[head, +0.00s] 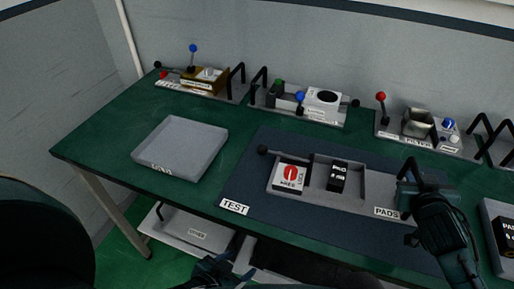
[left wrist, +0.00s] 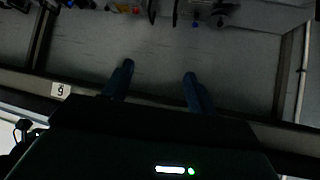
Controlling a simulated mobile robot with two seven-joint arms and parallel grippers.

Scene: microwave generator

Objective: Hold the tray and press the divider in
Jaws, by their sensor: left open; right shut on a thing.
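A grey tray (head: 375,185) labelled PADS lies on the blue mat (head: 300,221). It holds a white box with a red disc (head: 290,177) and a black block (head: 338,177). A rod with a black knob (head: 263,150) reaches out at its far left. I cannot single out the divider. My right gripper (head: 412,193) is at the tray's right end, shut on its black handle; the arm partly hides the grip. My left gripper (head: 212,266) is low, in front of the table's front edge, apart from the tray. Its fingers stand open and empty in the left wrist view (left wrist: 157,84).
An empty grey tray (head: 180,148) lies on the green table at left. Several fixtures with levers and handles line the back, including one with a gold block (head: 204,80). A white bin (head: 193,232) is below the table. Another tray (head: 492,215) is at far right.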

